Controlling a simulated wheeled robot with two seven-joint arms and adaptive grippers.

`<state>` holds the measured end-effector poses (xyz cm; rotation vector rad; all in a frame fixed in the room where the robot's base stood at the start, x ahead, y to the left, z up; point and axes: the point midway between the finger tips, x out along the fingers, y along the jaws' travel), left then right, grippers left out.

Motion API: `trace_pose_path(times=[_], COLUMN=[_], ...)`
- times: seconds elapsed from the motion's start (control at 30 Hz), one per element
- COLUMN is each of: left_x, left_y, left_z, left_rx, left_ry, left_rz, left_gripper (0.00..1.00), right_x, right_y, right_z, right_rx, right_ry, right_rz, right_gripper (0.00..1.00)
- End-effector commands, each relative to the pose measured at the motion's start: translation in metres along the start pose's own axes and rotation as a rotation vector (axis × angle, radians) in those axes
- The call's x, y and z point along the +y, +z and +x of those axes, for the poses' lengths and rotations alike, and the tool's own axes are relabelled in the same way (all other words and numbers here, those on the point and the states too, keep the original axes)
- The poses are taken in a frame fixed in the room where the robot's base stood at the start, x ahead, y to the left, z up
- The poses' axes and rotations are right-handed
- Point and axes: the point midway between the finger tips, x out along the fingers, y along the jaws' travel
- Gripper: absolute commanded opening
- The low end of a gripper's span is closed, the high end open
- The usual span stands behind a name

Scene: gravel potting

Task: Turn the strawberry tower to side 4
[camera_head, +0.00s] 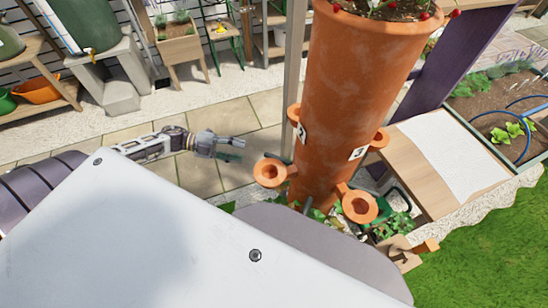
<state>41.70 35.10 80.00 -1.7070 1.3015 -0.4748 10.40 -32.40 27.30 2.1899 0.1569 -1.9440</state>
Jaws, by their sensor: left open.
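The strawberry tower (345,100) is a tall terracotta cylinder standing upright right of centre. Soil and red strawberries show at its top. Small cup-shaped pockets stick out around its lower part. Two white number labels face me: a 2 on the left and a 3 on the right. The side marked 4 is not visible. My left gripper (230,149) is open and empty, to the left of the tower and apart from it. My right gripper is not in view.
A wooden table with a white sheet (454,150) stands right of the tower. Green plants and a wooden piece (402,254) lie near its foot. A raised bed (510,110) is at the far right. Open paving (240,115) lies behind my left gripper.

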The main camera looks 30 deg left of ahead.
Motion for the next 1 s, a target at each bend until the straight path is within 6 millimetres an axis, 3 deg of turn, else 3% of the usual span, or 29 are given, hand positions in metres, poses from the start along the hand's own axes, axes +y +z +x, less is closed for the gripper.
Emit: trace_pose_path(times=[0.27,0.6,1.0], left_x=[0.000,-0.001,-0.001], left_y=[0.000,0.000,0.000], left_z=[0.017,0.052,0.097], left_rx=[0.000,0.000,0.000], left_ry=[-0.002,-0.003,-0.002], left_rz=[0.000,0.001,0.000], left_gripper=[0.41,0.41,0.41], right_x=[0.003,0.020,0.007], right_y=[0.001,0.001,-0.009], right_z=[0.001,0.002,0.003], right_rx=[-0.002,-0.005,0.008], right_ry=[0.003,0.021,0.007], right_rz=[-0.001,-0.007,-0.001], right_gripper=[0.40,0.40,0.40])
